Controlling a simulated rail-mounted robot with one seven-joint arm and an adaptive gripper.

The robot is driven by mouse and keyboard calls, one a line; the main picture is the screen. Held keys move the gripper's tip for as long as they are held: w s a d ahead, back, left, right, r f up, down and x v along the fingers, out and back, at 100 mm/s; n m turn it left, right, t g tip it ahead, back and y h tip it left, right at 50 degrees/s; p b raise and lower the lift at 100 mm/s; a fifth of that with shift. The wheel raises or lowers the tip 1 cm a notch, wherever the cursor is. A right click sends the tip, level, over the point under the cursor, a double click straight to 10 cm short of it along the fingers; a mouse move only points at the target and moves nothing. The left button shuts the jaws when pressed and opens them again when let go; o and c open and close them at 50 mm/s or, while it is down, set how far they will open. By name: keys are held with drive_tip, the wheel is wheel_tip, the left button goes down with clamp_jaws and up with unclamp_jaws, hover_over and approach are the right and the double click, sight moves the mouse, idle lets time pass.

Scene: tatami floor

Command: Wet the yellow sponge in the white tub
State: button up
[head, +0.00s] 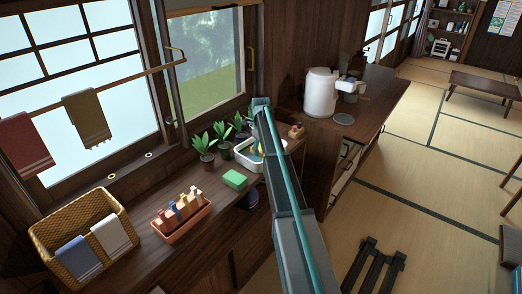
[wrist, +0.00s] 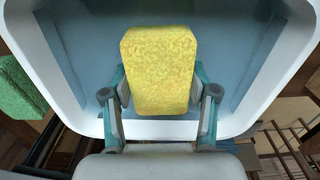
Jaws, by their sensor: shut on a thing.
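The yellow sponge (wrist: 159,70) is held between the two fingers of my gripper (wrist: 160,85) in the wrist view. It is over the inside of the white tub (wrist: 28,45), whose interior looks blue-grey. I cannot tell whether the sponge touches water or is just above it. In the head view the white tub (head: 243,160) stands on the wooden counter, partly hidden behind my arm. Only a small bit of the yellow sponge (head: 261,149) shows there, and the gripper's fingers are hidden.
A green sponge (head: 235,180) lies left of the tub; it also shows in the wrist view (wrist: 18,90). Potted plants (head: 203,143) stand behind it. An orange tray (head: 181,217) of small items and a wicker basket (head: 83,232) are further left. A white dispenser (head: 320,92) stands right.

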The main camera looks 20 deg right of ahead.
drive_tip(key=shift+f, duration=0.55)
idle(0.9)
drive_tip(key=shift+r, duration=0.1)
drive_tip(key=shift+r+p, duration=1.75)
drive_tip(key=shift+r, duration=1.7)
